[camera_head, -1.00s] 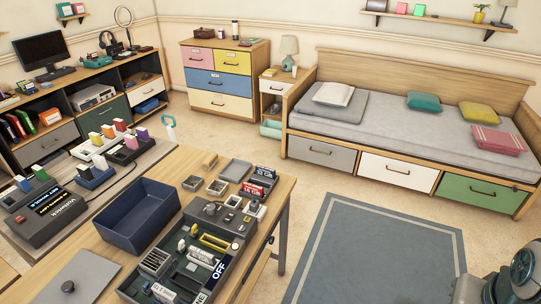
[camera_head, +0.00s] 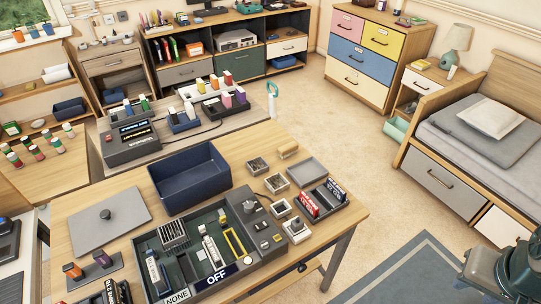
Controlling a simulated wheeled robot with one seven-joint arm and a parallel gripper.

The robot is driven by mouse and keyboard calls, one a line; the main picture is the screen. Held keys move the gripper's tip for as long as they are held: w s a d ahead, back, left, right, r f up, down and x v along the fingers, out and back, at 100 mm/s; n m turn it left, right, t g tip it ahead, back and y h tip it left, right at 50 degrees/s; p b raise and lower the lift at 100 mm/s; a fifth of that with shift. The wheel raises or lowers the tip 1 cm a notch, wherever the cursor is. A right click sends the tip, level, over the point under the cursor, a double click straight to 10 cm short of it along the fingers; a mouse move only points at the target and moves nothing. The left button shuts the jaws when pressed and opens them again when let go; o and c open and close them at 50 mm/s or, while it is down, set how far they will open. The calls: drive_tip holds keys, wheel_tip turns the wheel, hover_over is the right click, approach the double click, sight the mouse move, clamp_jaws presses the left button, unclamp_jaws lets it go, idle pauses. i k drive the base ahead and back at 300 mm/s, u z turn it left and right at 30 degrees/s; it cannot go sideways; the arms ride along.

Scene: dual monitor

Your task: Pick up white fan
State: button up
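I cannot make out with certainty which thing is the white fan. Two small white square pieces with dark centres, one (camera_head: 281,208) behind the other (camera_head: 296,230), stand beside the dark component case on the wooden table (camera_head: 345,222); they are too small to identify. A slim white item with a teal loop (camera_head: 272,98) stands upright beyond the table's back edge, also not clearly a fan. The dark case (camera_head: 140,250) holds a grey grid block, white bars, a yellow frame and "OFF" and "NONE" labels. My gripper is not in view; a part of my own body shows at the lower right.
A navy bin (camera_head: 190,178) and a grey plate with a knob (camera_head: 105,218) occupy the table. A red-and-black block tray (camera_head: 322,203) sits near its right edge. A grey console (camera_head: 132,143) stands behind. Open carpet (camera_head: 345,130) lies right of the table, towards the bed (camera_head: 440,178).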

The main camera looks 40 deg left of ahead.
sight(276, 184)
drive_tip(key=u, duration=1.05)
drive_tip(key=i, duration=0.85)
drive_tip(key=u, duration=0.8)
